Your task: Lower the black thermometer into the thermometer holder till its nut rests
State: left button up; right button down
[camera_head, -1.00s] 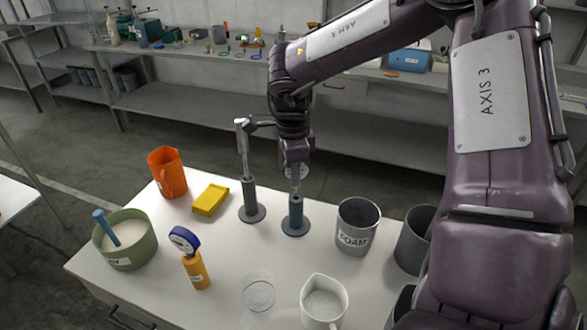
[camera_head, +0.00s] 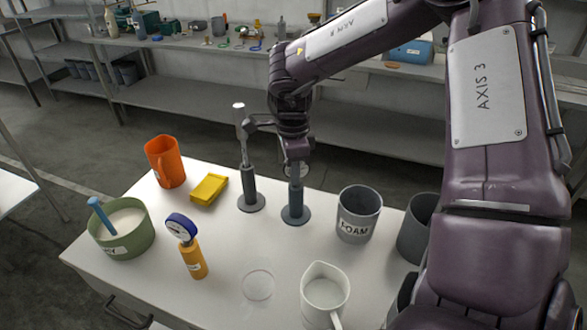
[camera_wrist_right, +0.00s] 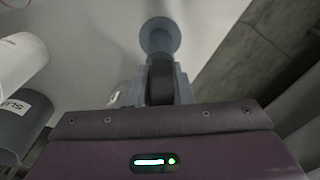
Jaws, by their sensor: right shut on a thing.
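My right gripper (camera_head: 294,165) is low over a blue-grey upright holder with a round foot (camera_head: 295,213). It is shut on the black thermometer, whose dark body (camera_wrist_right: 160,84) shows between the fingers in the right wrist view. In that view the blue-grey holder (camera_wrist_right: 160,33) lies straight beyond the fingers. In the head view part of a pale round dial shows behind the fingers. The thermometer's stem and nut are hidden, so I cannot tell whether the nut touches the holder. My left gripper is not in view.
A dark grey stand with a silver-topped rod (camera_head: 248,180) is close on the left. A grey FOAM beaker (camera_head: 358,215) is on the right. A blue-rimmed dial on a yellow stand (camera_head: 192,255), white jug (camera_head: 323,298), yellow block (camera_head: 209,188) and orange jug (camera_head: 166,163) stand around.

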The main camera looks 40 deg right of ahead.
jog(key=c, duration=1.2)
grip_release()
notch_tip(320, 180, up, 8)
jog(key=shift+f, duration=0.1)
jog(key=shift+a+f, duration=0.1)
